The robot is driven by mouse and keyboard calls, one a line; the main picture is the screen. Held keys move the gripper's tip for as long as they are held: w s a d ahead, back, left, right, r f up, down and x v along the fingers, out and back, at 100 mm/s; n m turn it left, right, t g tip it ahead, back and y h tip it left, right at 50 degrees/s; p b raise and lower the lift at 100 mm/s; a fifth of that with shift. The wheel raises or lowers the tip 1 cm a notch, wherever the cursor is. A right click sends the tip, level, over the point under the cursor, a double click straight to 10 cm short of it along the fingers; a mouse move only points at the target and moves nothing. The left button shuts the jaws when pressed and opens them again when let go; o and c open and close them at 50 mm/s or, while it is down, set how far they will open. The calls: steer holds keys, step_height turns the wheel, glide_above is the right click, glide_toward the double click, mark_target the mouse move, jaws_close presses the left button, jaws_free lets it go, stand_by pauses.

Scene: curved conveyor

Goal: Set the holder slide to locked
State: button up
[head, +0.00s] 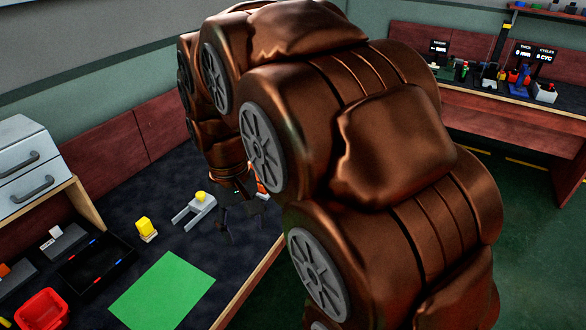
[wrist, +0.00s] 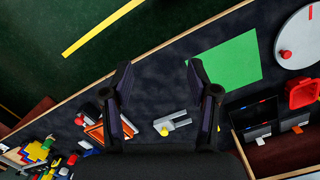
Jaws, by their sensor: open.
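A grey forked piece with a yellow knob (head: 197,208), which looks like the holder with its slide, lies on the dark bench in the head view. It also shows in the wrist view as a grey piece (wrist: 178,120), between my fingers and nearer the palm. I cannot tell its locked or unlocked marking. My gripper (head: 238,227) is beside and to the right of it in the head view, partly hidden by my arm. In the wrist view my gripper (wrist: 159,67) is open, its fingers wide apart with nothing between the tips.
A yellow block on a pale base (head: 146,229) stands left of the grey piece. A green mat (head: 163,290), a black tray (head: 97,264) and a red bin (head: 42,309) lie nearer. Several coloured parts (wrist: 40,150) and a round white disc (wrist: 298,35) show in the wrist view.

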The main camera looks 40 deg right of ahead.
steer(key=w+d+f+m+b, duration=0.1)
steer(key=w+d+f+m, duration=0.25)
steer(key=w+d, duration=1.9)
steer(key=shift+t, duration=0.7)
steer(key=d+f, duration=0.2)
steer(key=d, duration=0.2)
steer(key=w+d+f, duration=0.1)
steer(key=d+f, duration=0.2)
steer(key=d, duration=0.2)
steer(key=d+f, duration=0.3)
steer(key=d, duration=0.2)
steer(key=shift+w, duration=0.3)
steer(key=shift+d+f, duration=0.45)
steer(key=shift+d, duration=0.05)
steer(key=shift+f+p, duration=0.6)
steer(key=shift+f, duration=3.1)
jaws_close()
